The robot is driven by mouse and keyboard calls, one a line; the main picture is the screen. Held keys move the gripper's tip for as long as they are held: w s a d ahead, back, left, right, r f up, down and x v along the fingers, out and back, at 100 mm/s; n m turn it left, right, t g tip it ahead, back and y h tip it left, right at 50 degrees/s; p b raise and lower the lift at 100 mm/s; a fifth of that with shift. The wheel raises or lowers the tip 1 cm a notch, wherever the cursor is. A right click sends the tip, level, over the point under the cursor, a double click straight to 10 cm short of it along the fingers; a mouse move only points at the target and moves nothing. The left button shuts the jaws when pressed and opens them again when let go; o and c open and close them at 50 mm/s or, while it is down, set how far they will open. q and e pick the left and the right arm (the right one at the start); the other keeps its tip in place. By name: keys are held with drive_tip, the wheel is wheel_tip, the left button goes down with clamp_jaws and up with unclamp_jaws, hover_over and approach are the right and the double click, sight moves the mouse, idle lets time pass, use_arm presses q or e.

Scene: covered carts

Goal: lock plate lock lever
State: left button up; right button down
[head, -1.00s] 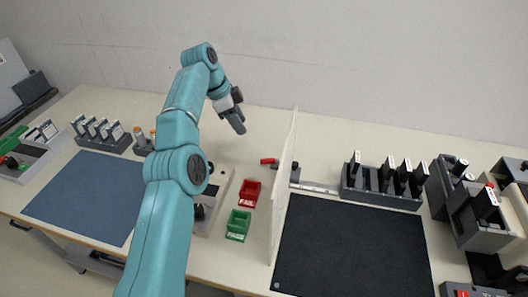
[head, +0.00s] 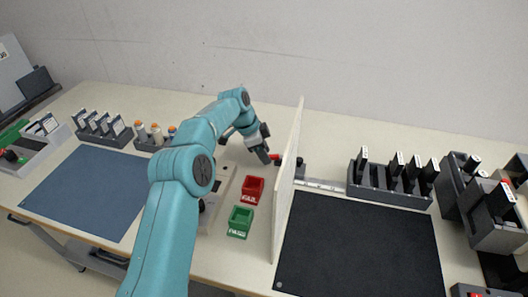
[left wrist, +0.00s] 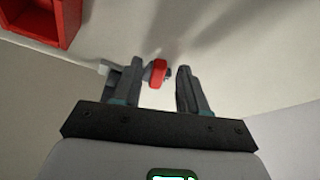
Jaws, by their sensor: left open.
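The red lock lever (head: 274,156) lies near the back of the bench, just left of the white divider panel. In the left wrist view its red end (left wrist: 159,73) shows between the two fingers, slightly beyond the tips. My left gripper (head: 264,157) is open and stands right beside the lever in the head view; in the left wrist view the gripper (left wrist: 155,80) has nothing clamped. The rest of the lever and its lock plate are mostly hidden by the fingers and the panel. My right gripper is in neither current view.
The white divider panel (head: 289,185) stands upright close to the right of my left gripper. A red FAIL bin (head: 252,189) and a green bin (head: 240,222) sit in front. A black mat (head: 355,245) and a holder rack (head: 388,188) lie right of the panel.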

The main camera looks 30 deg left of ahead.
use_arm(q)
drive_tip(key=shift+s, duration=0.15)
clamp_jaws()
